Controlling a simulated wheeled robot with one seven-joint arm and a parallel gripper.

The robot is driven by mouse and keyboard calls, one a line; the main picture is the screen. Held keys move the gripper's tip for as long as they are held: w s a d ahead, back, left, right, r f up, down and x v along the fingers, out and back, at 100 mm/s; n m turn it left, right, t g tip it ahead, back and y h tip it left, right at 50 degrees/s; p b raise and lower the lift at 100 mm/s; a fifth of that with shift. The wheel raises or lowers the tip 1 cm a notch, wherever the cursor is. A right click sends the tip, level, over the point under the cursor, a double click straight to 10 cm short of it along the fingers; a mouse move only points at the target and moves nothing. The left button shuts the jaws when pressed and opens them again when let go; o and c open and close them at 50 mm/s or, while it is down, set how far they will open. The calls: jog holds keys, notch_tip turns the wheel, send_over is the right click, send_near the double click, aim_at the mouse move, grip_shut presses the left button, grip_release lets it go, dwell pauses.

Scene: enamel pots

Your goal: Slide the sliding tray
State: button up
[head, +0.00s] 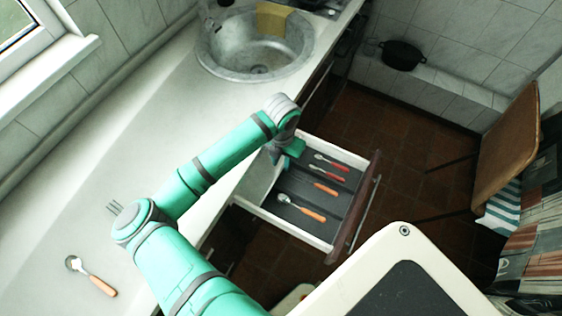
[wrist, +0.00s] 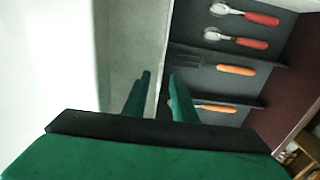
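The sliding tray (head: 310,205) is a dark insert with compartments inside the open drawer (head: 333,244). It carries spoons and a fork with red and orange handles; its dark floor also shows in the wrist view (wrist: 200,85). My gripper (head: 290,150) is over the drawer's far left part, beside the tray's left edge. In the wrist view my gripper's fingers (wrist: 159,76) are apart, with the tray's edge running between them. I cannot tell whether either finger touches it.
The pale counter (head: 100,170) lies left of the drawer, with an orange-handled spoon (head: 92,277) on it. A metal sink (head: 255,50) is beyond. A pale bare strip of drawer floor (head: 258,188) lies left of the tray. A brown chair (head: 505,150) stands at the right.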

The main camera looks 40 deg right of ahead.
jog(key=shift+f, duration=0.3)
grip_shut()
dwell(1.3)
